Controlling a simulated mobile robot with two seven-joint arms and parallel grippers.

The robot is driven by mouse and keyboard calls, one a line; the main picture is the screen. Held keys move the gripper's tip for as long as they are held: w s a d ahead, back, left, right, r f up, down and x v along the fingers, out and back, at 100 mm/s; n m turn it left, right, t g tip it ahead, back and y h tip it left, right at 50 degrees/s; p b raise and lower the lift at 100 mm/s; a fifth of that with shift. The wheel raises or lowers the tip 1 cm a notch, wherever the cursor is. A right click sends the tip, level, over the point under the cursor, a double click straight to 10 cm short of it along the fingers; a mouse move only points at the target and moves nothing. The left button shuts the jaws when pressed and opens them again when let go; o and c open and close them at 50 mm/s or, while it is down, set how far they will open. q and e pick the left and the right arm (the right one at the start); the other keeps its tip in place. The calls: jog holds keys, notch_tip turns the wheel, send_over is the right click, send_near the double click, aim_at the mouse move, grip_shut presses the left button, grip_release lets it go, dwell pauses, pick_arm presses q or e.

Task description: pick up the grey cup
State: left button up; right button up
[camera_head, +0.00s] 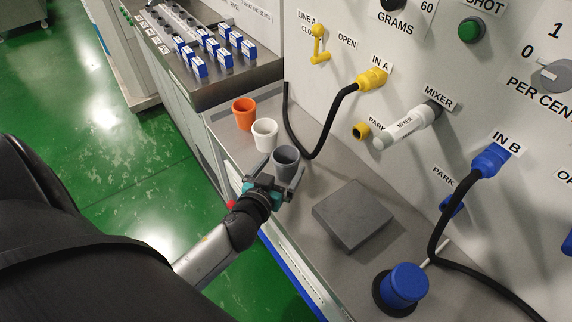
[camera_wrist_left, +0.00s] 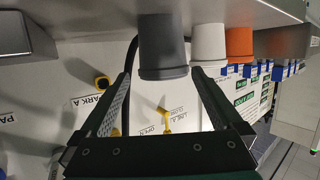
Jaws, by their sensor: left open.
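The grey cup (camera_head: 286,160) stands upright on the grey counter, nearest to me in a row with a white cup (camera_head: 265,134) and an orange cup (camera_head: 244,113). My left gripper (camera_head: 275,179) is open and empty, right at the near side of the grey cup. In the left wrist view, which looks upside down, the grey cup (camera_wrist_left: 163,45) lies ahead, in line with the gap between the fingertips of the left gripper (camera_wrist_left: 163,76). I cannot tell whether the fingertips reach around it. My right gripper is not in view.
The white cup (camera_wrist_left: 208,44) stands close beside the grey one. A black hose (camera_head: 319,140) hangs from the wall panel behind the cups. A flat grey plate (camera_head: 352,214) and a blue knob (camera_head: 404,284) are on the counter to the right. Blue-and-white boxes (camera_head: 222,57) stand farther back.

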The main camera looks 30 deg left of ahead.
aim_at(290, 153)
pick_arm(q)
jog(key=x, duration=0.3)
jog(key=shift+w+a+f+b, duration=0.25)
jog(key=shift+a+f+b, duration=0.1)
jog(key=shift+f, duration=0.1)
jog(key=shift+w+a+f, duration=0.1)
jog(key=shift+w+f, duration=0.1)
jog(key=shift+w, duration=0.45)
jog(key=c, duration=1.2)
jog(key=shift+r, duration=0.15)
